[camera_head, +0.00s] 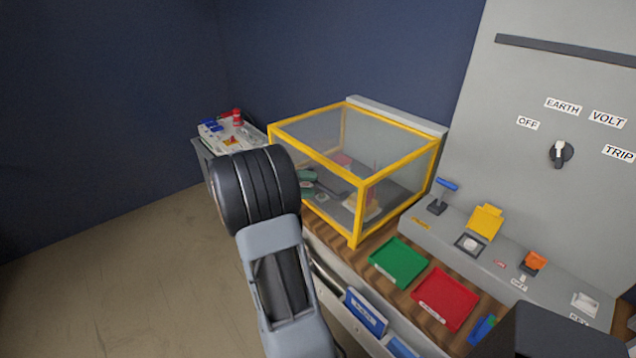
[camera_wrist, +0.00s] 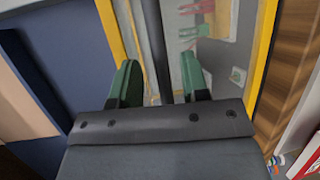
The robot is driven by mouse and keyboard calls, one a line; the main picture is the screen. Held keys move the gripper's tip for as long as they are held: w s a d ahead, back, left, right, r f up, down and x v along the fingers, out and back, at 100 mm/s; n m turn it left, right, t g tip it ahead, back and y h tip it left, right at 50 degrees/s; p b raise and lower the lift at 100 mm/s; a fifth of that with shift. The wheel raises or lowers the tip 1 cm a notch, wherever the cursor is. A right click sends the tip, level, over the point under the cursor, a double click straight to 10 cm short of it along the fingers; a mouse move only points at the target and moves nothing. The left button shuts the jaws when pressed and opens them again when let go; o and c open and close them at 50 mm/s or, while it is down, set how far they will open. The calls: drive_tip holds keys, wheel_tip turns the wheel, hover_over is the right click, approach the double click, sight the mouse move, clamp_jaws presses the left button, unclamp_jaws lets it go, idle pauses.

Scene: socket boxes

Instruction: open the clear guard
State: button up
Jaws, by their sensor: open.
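The clear guard (camera_head: 352,172) is a see-through box with a yellow frame on the bench, and its lid looks shut in the head view. Yellow frame bars of the guard (camera_wrist: 262,60) also show in the wrist view. My gripper (camera_wrist: 160,82) is open, with its two green fingers apart close to the guard. A dark narrow bar runs between the fingers; I cannot tell whether they touch it. In the head view my arm hides most of the gripper, and green shapes beside it may be its fingers. Items inside the guard show only dimly.
A green tray (camera_head: 399,262) and a red tray (camera_head: 445,298) lie in front of the guard. A grey panel with a rotary switch (camera_head: 561,153) stands at the right, above a ledge with several switches. A side table (camera_head: 228,133) with small items is behind left. The floor at left is clear.

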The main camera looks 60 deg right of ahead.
sight(315, 184)
drive_tip(key=shift+x, duration=1.5)
clamp_jaws()
